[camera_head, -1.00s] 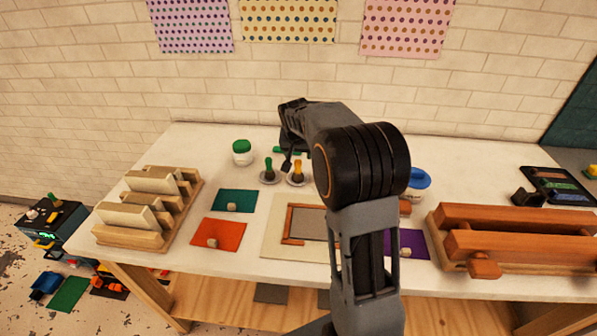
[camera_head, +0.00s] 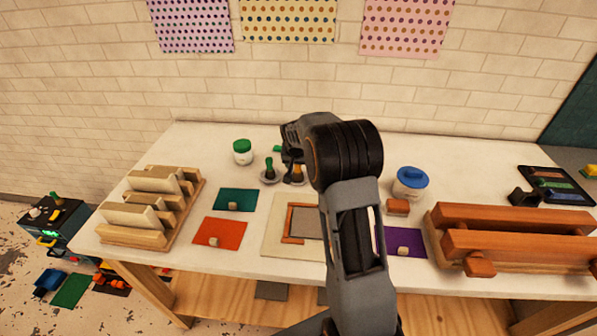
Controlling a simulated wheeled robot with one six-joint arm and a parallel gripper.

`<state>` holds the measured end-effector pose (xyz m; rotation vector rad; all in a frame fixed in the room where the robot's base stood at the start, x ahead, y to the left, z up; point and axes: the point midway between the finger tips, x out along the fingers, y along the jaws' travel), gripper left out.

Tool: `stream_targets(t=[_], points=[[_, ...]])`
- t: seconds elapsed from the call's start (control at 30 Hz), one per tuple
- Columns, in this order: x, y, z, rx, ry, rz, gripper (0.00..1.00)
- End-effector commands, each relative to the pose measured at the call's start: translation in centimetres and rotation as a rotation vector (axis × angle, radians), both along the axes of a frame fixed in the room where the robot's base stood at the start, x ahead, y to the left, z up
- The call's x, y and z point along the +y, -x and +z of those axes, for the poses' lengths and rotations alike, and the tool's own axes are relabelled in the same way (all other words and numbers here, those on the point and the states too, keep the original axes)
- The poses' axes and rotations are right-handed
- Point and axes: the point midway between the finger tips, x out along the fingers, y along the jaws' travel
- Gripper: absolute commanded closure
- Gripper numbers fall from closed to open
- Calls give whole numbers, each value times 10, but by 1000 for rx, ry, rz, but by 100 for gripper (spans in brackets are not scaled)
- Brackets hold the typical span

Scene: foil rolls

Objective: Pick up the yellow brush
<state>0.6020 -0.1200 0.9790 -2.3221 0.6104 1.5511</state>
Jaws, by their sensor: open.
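The yellow brush (camera_head: 297,173) stands upright on a small round dish on the white table, near the back. A green-handled brush (camera_head: 269,165) stands just left of it on its own dish. My gripper (camera_head: 291,163) is dark, points down and is open. It is at the top of the yellow brush and hides part of it in this view; I cannot tell whether the fingers touch it or surround it.
A green-lidded jar (camera_head: 242,152) stands at the back left and a blue-lidded jar (camera_head: 411,182) at the right. A wooden rack (camera_head: 150,205), a wooden frame (camera_head: 292,226) and a large wooden press (camera_head: 510,240) are also on the table.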

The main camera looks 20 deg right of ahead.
Motion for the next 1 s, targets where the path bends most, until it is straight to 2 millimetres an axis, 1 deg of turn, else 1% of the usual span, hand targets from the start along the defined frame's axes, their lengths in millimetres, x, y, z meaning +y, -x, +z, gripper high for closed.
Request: stream_targets(t=[0.07,0.6,0.87,1.0], points=[[0,0,0,0,0,0,42],[0,0,0,0,0,0,94],[0,0,2,0,0,0,94],[0,0,8,-2,1,-1,94]])
